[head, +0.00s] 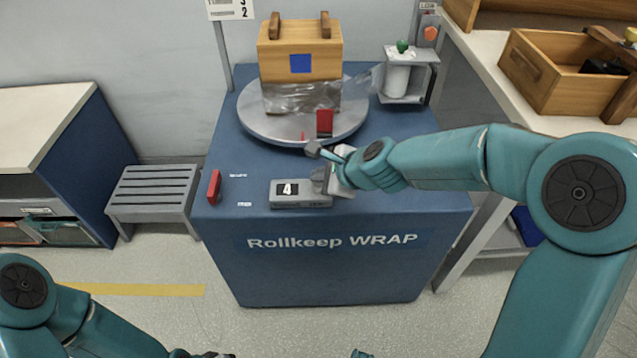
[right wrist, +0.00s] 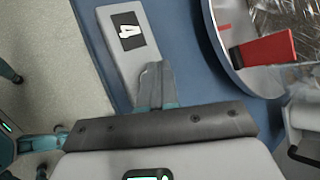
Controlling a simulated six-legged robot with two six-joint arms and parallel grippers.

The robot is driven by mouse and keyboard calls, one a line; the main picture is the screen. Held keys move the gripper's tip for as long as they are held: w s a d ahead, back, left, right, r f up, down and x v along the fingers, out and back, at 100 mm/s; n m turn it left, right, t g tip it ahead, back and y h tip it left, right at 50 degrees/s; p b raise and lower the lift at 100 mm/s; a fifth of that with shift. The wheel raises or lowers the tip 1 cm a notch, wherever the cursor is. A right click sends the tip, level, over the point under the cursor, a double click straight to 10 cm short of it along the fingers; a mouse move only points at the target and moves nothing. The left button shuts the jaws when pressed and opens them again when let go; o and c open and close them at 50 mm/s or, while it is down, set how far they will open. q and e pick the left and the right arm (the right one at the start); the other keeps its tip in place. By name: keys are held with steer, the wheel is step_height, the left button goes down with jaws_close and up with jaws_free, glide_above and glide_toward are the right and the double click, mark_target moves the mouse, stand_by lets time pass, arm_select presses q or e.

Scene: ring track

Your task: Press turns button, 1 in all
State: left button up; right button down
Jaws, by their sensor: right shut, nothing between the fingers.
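A grey counter box (head: 300,200) with a black display reading 4 sits on the front of the blue wrapping machine. In the right wrist view the box (right wrist: 120,50) reaches down to my fingertips. My right gripper (head: 325,180) is shut and empty at the box's right end; its fingers (right wrist: 153,85) overlap that end in the right wrist view. I cannot tell whether they touch it. No turns button shows clearly; the gripper covers that end of the box. My left gripper (head: 200,355) is only partly visible at the bottom edge of the head view.
Behind the box, a round turntable (head: 270,125) carries a wooden crate (head: 300,60) with its lower part wrapped in film. A red lever (head: 214,187) stands at the machine's left, and a red block (head: 325,122) at the turntable's front. A grey slatted stand (head: 152,190) is left.

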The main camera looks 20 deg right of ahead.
steer(key=shift+f+b, duration=0.55)
steer(key=shift+f, duration=0.05)
stand_by(0.3)
steer(key=shift+r, duration=0.15)
steer(key=shift+r+p, duration=0.85)
steer(key=shift+p, duration=0.1)
step_height(320, 180, up, 5)
steer(key=p, duration=0.5)
steer(key=shift+r, duration=0.1)
stand_by(0.6)
